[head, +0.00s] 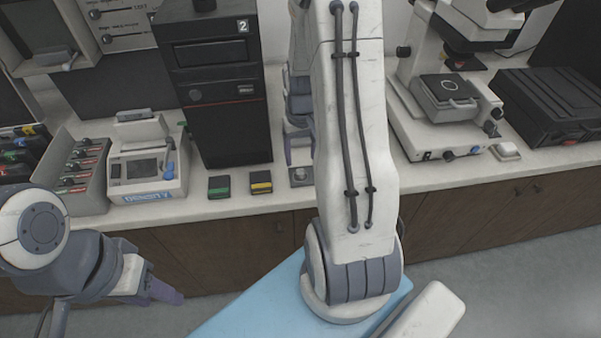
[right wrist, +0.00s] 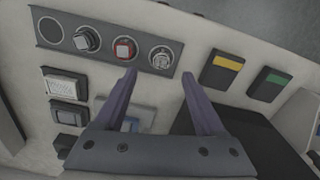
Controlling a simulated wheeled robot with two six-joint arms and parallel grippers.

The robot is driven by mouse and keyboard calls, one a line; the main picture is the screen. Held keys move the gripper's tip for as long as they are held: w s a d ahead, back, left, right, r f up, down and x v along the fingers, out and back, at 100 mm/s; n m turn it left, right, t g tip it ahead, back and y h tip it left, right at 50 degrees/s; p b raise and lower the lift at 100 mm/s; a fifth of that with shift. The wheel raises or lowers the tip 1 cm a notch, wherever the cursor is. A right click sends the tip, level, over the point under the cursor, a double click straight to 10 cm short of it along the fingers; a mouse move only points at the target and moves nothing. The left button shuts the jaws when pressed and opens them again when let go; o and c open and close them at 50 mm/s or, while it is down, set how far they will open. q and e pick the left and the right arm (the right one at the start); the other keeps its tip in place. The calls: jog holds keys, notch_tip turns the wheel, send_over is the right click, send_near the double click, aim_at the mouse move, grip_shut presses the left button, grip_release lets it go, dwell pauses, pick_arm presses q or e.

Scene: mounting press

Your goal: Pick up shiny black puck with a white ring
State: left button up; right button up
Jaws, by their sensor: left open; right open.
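A grey holder strip (right wrist: 105,57) with several round places lies on the counter. Its end place holds a shiny dark round puck with a pale ring (right wrist: 161,57); glare makes its colour uncertain. In the head view this puck (head: 299,174) shows at the strip's end beside my arm, which hides the rest. My right gripper (right wrist: 160,75) is open and empty, its fingertips to either side just short of the puck in the picture. In the head view it (head: 301,160) points down above the strip. My left gripper (head: 170,294) is at lower left, away from the counter.
The strip also holds a red-faced piece (right wrist: 124,48) and a dark, pale-rimmed piece (right wrist: 87,38). Yellow-marked (head: 261,182) and green-marked (head: 219,187) boxes lie close by. A black tower (head: 225,120) stands behind them. A microscope (head: 440,120) stands right.

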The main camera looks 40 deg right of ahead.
aim_at(300, 172)
jog(key=shift+f+p, duration=0.55)
jog(key=shift+f, duration=2.35)
grip_shut()
